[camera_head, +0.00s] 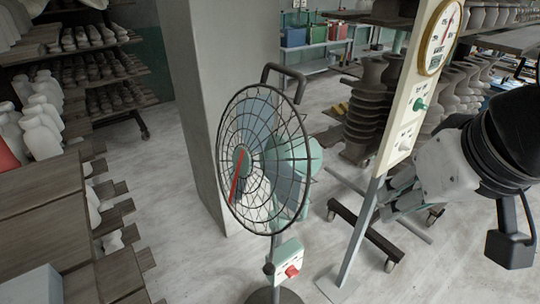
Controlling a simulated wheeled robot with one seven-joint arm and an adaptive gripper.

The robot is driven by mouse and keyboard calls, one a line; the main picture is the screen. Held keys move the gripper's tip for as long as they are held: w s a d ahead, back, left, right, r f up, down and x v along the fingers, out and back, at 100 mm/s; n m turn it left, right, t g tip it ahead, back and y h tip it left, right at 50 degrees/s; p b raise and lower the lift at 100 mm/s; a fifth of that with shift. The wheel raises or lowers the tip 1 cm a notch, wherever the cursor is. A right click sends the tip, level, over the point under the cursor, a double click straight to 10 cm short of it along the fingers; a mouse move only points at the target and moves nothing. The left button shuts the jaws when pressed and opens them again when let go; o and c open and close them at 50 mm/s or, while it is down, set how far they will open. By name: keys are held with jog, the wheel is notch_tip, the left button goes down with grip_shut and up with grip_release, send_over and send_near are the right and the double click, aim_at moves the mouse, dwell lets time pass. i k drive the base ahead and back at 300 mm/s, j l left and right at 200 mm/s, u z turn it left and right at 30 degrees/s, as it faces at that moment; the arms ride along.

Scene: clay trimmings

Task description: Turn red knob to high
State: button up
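The red knob (292,271) sits on the pale control box (284,257) on the stand of a standing fan (264,160). The knob's pointer setting is too small to read. My gripper (398,197) is at the right, behind or beside the panel post, to the right of and above the knob and well apart from it. Its fingers are partly in view, and whether they are open or shut is not clear. A green knob (419,104) and a white knob (405,144) are on the upright cream panel (411,75).
The panel's metal post (359,234) stands between the fan and my gripper. A round gauge (440,37) tops the panel. A pillar (205,110) is behind the fan. Wooden tables (40,205) stand left. Wheeled racks of pots (370,110) stand behind. Floor between fan and tables is clear.

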aim_at(291, 272)
jog(key=j+u, duration=0.2)
jog(key=k+j+u, duration=0.15)
jog(key=k+j, duration=0.2)
jog(key=k, duration=0.2)
jog(key=k+j+u, duration=0.1)
jog(key=k+j, duration=0.25)
jog(key=k, duration=0.2)
